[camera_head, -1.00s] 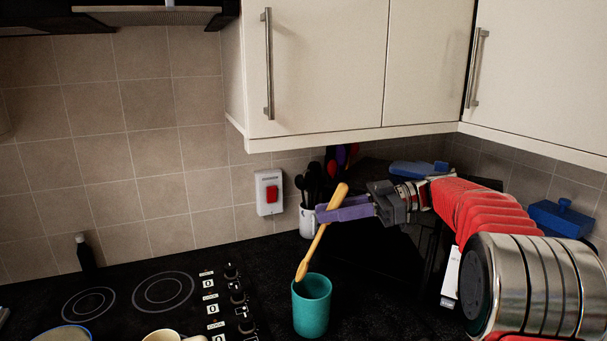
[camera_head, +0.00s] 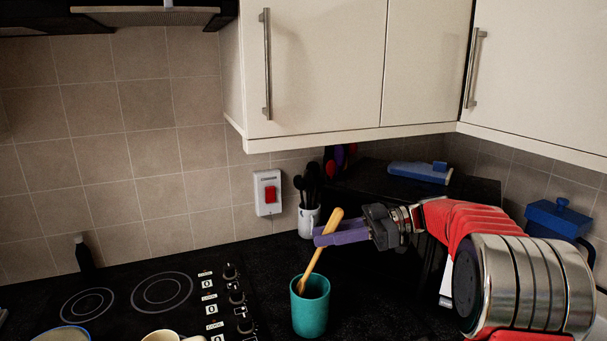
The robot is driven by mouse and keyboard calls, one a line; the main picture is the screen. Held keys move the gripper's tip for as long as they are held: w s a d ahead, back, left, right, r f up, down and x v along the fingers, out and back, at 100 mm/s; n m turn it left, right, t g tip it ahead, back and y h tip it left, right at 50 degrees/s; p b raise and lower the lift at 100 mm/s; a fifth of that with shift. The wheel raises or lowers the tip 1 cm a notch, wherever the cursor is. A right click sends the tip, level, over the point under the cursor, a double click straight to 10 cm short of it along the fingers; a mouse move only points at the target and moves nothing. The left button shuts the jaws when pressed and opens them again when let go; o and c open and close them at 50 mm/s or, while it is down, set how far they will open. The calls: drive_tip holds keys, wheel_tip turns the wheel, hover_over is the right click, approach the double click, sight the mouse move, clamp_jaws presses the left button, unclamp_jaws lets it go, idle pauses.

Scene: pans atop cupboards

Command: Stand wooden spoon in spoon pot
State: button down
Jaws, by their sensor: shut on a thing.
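The wooden spoon (camera_head: 318,257) is held tilted, its upper end leaning right. My gripper (camera_head: 328,236) is shut on its upper part, with the purple fingers on either side of it. The teal spoon pot (camera_head: 311,310) stands upright on the dark worktop below. The spoon's lower end is at the pot's mouth and appears to be just inside the rim. How deep it reaches is hard to tell. My arm comes in from the right.
A white pot of dark utensils (camera_head: 308,222) stands behind my gripper. The hob (camera_head: 150,300) is at left, with a cream mug (camera_head: 160,336) at the front edge. Wall cupboards (camera_head: 350,70) hang above. A blue box (camera_head: 558,218) is at right.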

drive_tip(key=shift+f, duration=0.1)
drive_tip(key=c, duration=1.5)
unclamp_jaws()
wheel_tip(320, 180, up, 10)
drive_tip(key=shift+f, duration=0.1)
